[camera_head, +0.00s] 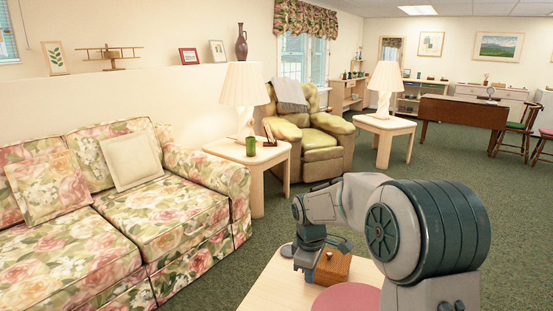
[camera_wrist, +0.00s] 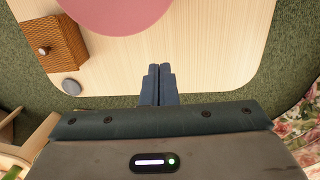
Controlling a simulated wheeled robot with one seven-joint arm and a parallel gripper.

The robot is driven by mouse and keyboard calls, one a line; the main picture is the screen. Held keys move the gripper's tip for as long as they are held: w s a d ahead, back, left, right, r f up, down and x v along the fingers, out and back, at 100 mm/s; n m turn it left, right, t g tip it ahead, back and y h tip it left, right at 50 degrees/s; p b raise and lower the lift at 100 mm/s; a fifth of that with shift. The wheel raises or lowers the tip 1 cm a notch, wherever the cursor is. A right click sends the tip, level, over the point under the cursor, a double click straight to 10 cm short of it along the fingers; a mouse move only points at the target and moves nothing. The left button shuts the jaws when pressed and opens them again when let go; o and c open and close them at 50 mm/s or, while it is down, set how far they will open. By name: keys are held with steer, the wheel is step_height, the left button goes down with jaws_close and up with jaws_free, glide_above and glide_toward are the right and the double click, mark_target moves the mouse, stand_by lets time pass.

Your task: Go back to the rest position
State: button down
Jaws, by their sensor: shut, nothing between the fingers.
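My gripper (camera_wrist: 159,70) is shut and empty, its two dark fingers side by side in the wrist view. They point over the bare edge of a light wooden table (camera_wrist: 190,60). In the head view my gripper (camera_head: 305,268) hangs low over the same table (camera_head: 268,288), just left of a woven brown box (camera_head: 334,266). My arm hides part of the table there.
On the table are a pink round mat (camera_wrist: 115,12), the woven box with a knob (camera_wrist: 50,45) and a grey disc (camera_wrist: 71,87). A floral sofa (camera_head: 180,215) stands left, a green armchair (camera_head: 310,140) behind. Green carpet (camera_head: 400,165) is open at right.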

steer(key=s+d+r+m+t+p, duration=0.1)
steer(key=s+d+r+m+p, duration=0.2)
steer(key=s+r, duration=0.9)
steer(key=s+d+r+m+t+p, duration=0.1)
steer(key=s+d+r+m+p, duration=0.2)
steer(key=s+r+m+p, duration=0.7)
steer(key=s+r+p, duration=0.3)
steer(key=p, duration=0.1)
steer(key=shift+s+r+y, duration=0.15)
steer(key=shift+s+y, duration=0.15)
steer(key=shift+s, duration=0.1)
